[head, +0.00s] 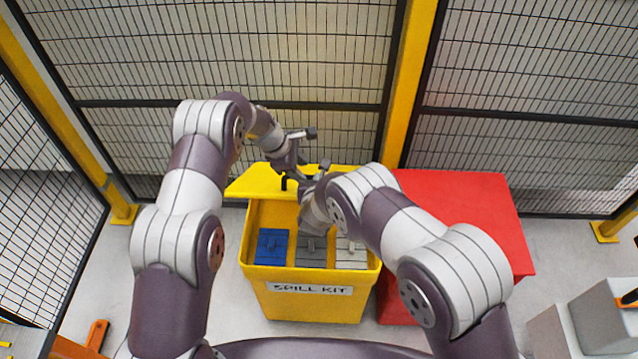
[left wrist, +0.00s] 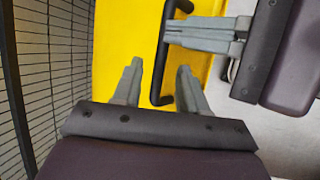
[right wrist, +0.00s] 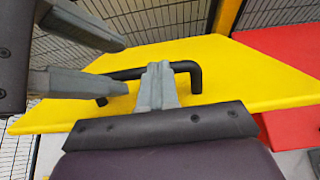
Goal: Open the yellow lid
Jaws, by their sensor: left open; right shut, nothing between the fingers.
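The yellow lid (head: 252,182) stands raised at the back of the yellow bin (head: 310,303) labelled "SPILL KIT", and the bin's inside shows. The lid also fills much of the right wrist view (right wrist: 240,80). Its black bar handle (right wrist: 188,68) shows in the left wrist view too (left wrist: 159,80). My left gripper (head: 317,149) is open above the lid; in the left wrist view its fingers (left wrist: 161,69) lie on either side of the handle's lower part. My right gripper (right wrist: 160,68) is shut and empty, its fingertips at the handle's bar. In the head view its fingers are partly hidden.
Blue (head: 272,246), grey (head: 311,250) and white (head: 351,253) items sit inside the bin. A red box (head: 465,215) stands right beside it. Mesh fencing (head: 300,60) with yellow posts closes off the back. Grey blocks (head: 600,315) stand at the lower right.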

